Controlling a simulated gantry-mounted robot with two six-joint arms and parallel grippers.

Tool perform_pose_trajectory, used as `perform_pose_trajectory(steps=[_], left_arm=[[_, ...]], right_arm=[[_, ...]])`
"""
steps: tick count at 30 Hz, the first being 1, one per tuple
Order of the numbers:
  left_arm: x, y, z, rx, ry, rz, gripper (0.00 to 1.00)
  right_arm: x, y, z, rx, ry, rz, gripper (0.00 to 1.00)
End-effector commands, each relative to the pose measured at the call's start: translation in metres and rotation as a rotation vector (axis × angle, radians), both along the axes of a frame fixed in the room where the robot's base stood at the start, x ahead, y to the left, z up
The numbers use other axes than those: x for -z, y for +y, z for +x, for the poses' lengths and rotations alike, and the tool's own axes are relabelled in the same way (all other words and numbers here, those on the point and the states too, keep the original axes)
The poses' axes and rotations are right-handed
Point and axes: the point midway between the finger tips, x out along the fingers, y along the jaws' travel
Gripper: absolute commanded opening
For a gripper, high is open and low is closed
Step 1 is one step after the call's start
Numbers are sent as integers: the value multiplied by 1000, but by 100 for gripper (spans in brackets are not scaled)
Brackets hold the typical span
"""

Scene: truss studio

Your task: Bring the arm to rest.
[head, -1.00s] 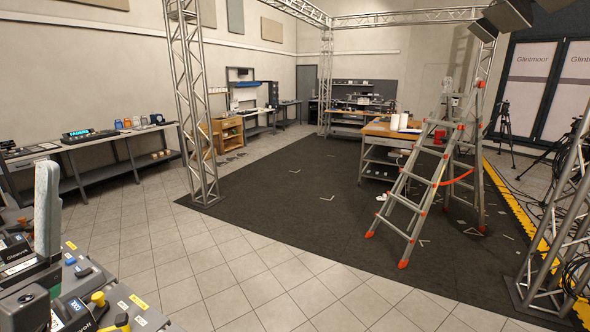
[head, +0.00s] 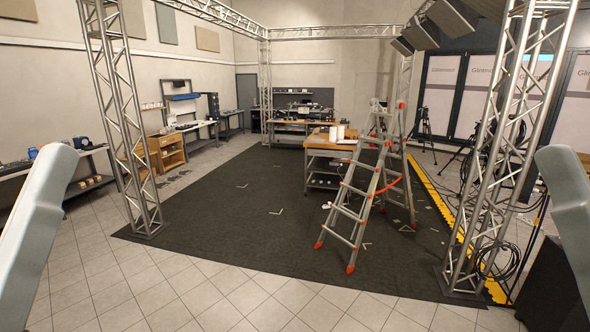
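A pale grey arm link of mine (head: 40,225) rises at the left edge of the head view. Another pale link of mine (head: 570,220) rises at the right edge. Both run out of the frame, and neither gripper is in sight. I cannot tell from this view whether either gripper is open or shut, or whether it holds anything.
A stepladder (head: 352,205) with red feet stands on the dark floor mat (head: 230,215), beside a wooden-topped workbench (head: 318,145). Truss columns stand at left (head: 122,125) and right (head: 500,150). Cables lie by the right truss. The tiled floor (head: 250,300) in front is clear.

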Motion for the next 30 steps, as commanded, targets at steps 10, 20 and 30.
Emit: perform_pose_trajectory(steps=[10,20,30], left_arm=[[-70,1,1,-2,1,1,76],[0,1,1,-3,1,0,76],[167,1,1,-2,1,1,76]], right_arm=[[-70,0,0,0,1,0,48],[0,0,0,0,1,0,48],[168,0,0,0,2,0,48]])
